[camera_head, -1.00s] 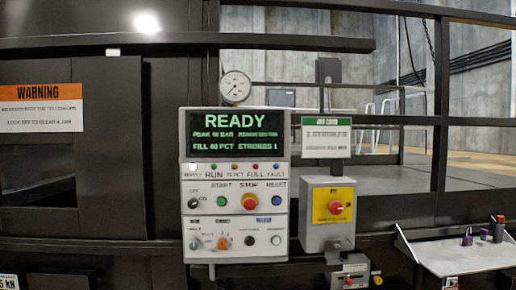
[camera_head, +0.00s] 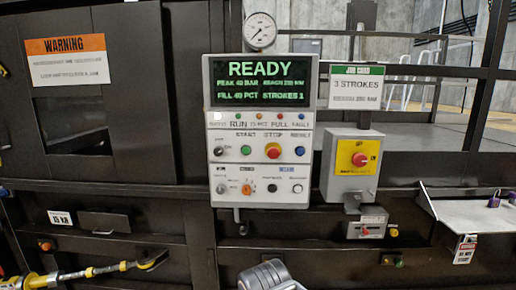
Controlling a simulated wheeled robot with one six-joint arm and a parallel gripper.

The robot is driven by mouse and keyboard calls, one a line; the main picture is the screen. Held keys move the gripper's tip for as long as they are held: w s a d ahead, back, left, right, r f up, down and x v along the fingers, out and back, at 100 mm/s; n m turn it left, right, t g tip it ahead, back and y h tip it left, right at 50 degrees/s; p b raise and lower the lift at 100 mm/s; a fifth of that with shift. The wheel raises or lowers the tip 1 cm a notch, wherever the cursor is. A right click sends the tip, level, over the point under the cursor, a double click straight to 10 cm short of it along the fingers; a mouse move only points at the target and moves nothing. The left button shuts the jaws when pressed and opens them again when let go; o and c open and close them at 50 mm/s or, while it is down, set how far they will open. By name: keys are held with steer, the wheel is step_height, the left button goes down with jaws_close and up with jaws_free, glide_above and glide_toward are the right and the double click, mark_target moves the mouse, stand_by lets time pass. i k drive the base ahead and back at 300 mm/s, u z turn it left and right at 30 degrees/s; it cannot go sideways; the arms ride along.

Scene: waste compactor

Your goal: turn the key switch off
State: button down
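The white control panel (camera_head: 207,130) stands upright in the middle, its screen (camera_head: 262,82) lit green with "READY". A small dark round switch (camera_head: 219,151) with OFF and ON labels sits at the left of the upper control row, beside the green START button (camera_head: 246,150). It looks like the key switch, but its turn position is too small to read. Below it are a grey round switch (camera_head: 221,188) and an orange selector (camera_head: 246,188). A grey rounded part at the bottom centre appears to be my arm. No gripper fingers show, and nothing touches the panel.
A red stop knob on a yellow plate (camera_head: 359,160) is right of the panel. A pressure gauge (camera_head: 261,30) is above it. A grey shelf (camera_head: 480,213) with purple padlocks juts out at the right. A yellow-and-black rod (camera_head: 90,272) is at the lower left.

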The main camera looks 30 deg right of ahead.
mark_target(218, 150)
steer(key=k, duration=0.5)
steer(key=z, duration=1)
steer(key=i, duration=0.9)
steer(key=u, duration=2.55)
